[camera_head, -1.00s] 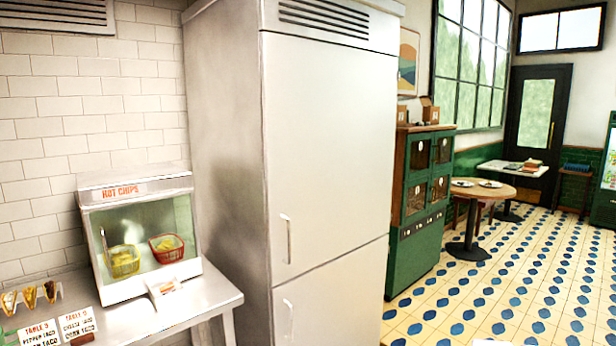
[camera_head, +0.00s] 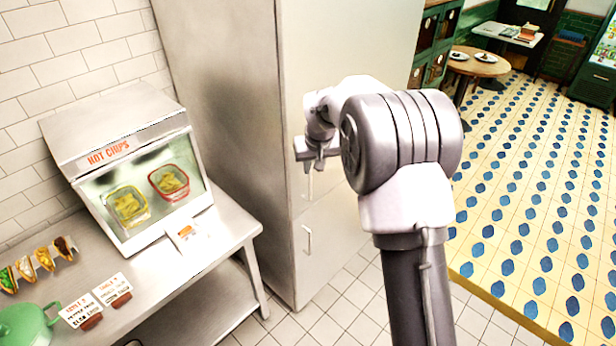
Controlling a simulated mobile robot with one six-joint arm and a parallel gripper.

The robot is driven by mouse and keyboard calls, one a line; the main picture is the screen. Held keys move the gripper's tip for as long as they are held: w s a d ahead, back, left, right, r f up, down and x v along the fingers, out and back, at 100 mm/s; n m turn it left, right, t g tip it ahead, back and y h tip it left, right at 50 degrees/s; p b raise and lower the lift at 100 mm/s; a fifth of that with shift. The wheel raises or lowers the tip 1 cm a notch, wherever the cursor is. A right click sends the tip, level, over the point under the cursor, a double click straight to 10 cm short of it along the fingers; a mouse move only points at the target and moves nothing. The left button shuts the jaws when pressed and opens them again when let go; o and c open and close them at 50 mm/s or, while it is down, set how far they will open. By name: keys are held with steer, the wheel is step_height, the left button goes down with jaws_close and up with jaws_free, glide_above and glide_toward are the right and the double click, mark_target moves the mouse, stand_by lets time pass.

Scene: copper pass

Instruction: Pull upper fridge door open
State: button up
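The tall fridge (camera_head: 238,120) stands in the middle of the head view, with two light doors one above the other. The upper door (camera_head: 345,40) looks shut, and its lower part is partly hidden by my arm. Its vertical handle (camera_head: 309,184) shows just below my gripper. The lower door's handle (camera_head: 308,240) is below that. My gripper (camera_head: 312,160) is in front of the upper door, close to the upper handle's top. Whether it touches the handle, and whether its fingers are apart, I cannot tell.
A steel counter (camera_head: 225,240) with a hot chips warmer (camera_head: 120,150) stands left of the fridge. A green pot (camera_head: 28,325) is at lower left. A round table (camera_head: 480,66) stands at the back. The tiled floor (camera_head: 520,200) to the right is clear.

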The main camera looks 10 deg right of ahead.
mark_target(311, 177)
steer(key=x, duration=0.8)
steer(key=shift+w+f, duration=0.15)
steer(key=shift+f, duration=0.15)
steer(key=shift+c, duration=0.2)
jaws_close()
stand_by(0.8)
